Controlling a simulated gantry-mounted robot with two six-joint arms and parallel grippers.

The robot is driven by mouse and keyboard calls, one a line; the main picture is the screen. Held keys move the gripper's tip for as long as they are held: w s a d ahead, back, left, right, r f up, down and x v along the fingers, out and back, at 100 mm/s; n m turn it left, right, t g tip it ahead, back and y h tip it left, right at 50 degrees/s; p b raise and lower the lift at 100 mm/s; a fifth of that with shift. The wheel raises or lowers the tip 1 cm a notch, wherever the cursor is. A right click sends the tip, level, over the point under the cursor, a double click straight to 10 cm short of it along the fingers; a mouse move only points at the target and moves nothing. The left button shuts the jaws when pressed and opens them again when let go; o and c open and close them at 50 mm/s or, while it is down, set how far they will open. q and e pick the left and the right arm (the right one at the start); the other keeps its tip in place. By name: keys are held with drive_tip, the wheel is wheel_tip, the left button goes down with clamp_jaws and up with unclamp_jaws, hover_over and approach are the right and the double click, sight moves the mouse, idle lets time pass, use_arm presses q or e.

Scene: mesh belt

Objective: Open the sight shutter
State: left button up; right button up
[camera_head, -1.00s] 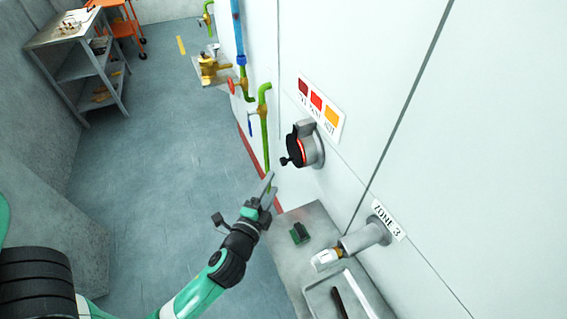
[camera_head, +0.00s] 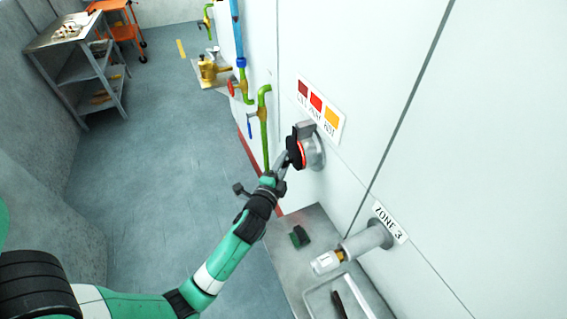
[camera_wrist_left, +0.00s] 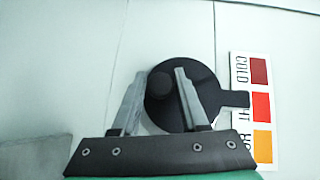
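The sight shutter (camera_head: 294,152) is a black round disc on a grey round sight port (camera_head: 314,152) that stands out from the white wall. A thin orange-red glow shows at the disc's edge. In the left wrist view the disc (camera_wrist_left: 205,88) has a dark round knob (camera_wrist_left: 165,87) on its left and a black tab on its right. My left gripper (camera_head: 282,162) is right at the disc. Its fingers (camera_wrist_left: 155,90) are spread, with the knob between them in the picture; I see no finger touching the knob. My right gripper is not in view.
A colour label (camera_head: 319,106) is on the wall above the port. A ZONE 3 pipe stub (camera_head: 352,248) juts out over a grey bench (camera_head: 283,240) with a green brush (camera_head: 300,237). Green and blue pipes (camera_head: 264,130) stand left of the port. The floor at left is clear.

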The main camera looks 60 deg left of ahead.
use_arm(q)
clamp_jaws()
idle(1.1)
